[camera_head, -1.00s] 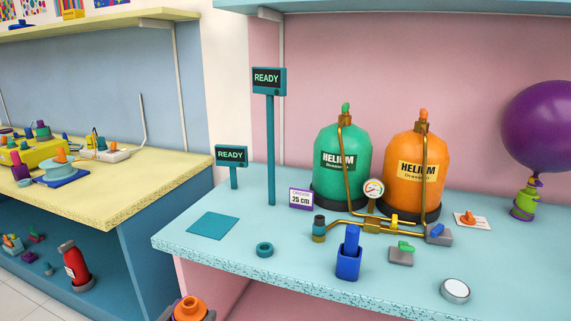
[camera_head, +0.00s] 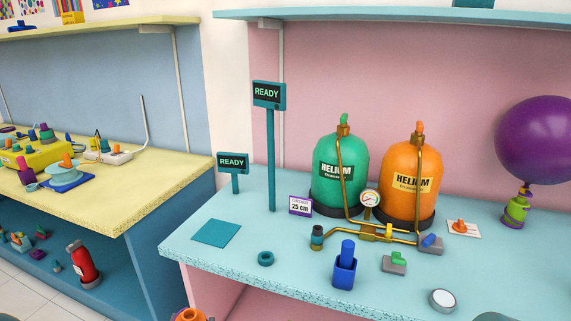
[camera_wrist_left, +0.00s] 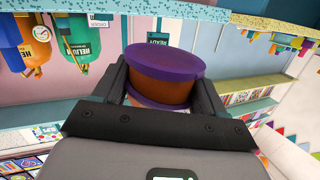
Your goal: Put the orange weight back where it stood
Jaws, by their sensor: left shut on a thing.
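My left gripper (camera_wrist_left: 162,84) is shut on the orange weight (camera_wrist_left: 165,96) in the left wrist view. The weight is a short orange body with a wide purple disc on its end, seen between the two dark fingers. In that view the scene appears upside down, with the counter and gas tanks behind. In the head view a round orange top (camera_head: 190,315) is cut off at the bottom edge, in front of the counter; I cannot tell for sure that it is the same weight. My right gripper is not in view.
The light blue counter (camera_head: 300,258) holds a teal square mat (camera_head: 215,233), a teal ring (camera_head: 265,258), a blue holder (camera_head: 344,270), a round silver-topped thing (camera_head: 442,299) and two helium tanks (camera_head: 340,175). A purple balloon (camera_head: 538,140) stands on a green weight (camera_head: 515,211). The front left has bare room.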

